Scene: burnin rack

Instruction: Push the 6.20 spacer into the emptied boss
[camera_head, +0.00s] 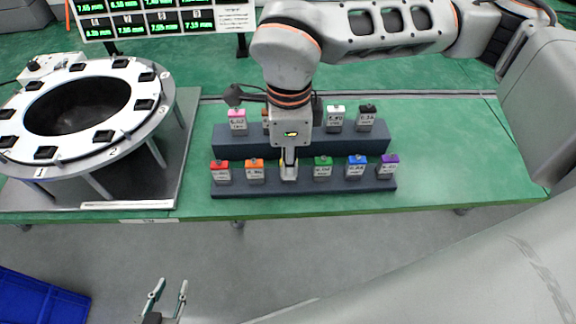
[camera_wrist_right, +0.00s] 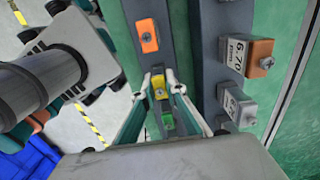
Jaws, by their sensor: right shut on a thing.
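My right gripper (camera_head: 289,160) points down at the front row of the spacer rack (camera_head: 230,190). It is shut on a yellow-topped spacer (camera_wrist_right: 160,92), which stands in the row between an orange-topped spacer (camera_wrist_right: 147,36) and a green-topped one (camera_wrist_right: 167,120). The held spacer's label is hidden, so I cannot read whether it is the 6.20. The round ring fixture (camera_head: 22,150) stands at the left of the table, with several dark square pieces around its white top. I cannot tell which boss is empty. My left gripper (camera_head: 168,292) is open and empty, low in front of the table.
The rack's raised back row (camera_head: 270,146) holds more labelled spacers, among them a pink-topped one (camera_head: 237,120), a white-topped one (camera_head: 335,118) and one marked 6.70 (camera_wrist_right: 238,56). A display panel (camera_head: 160,18) stands behind. Green table is clear right of the rack.

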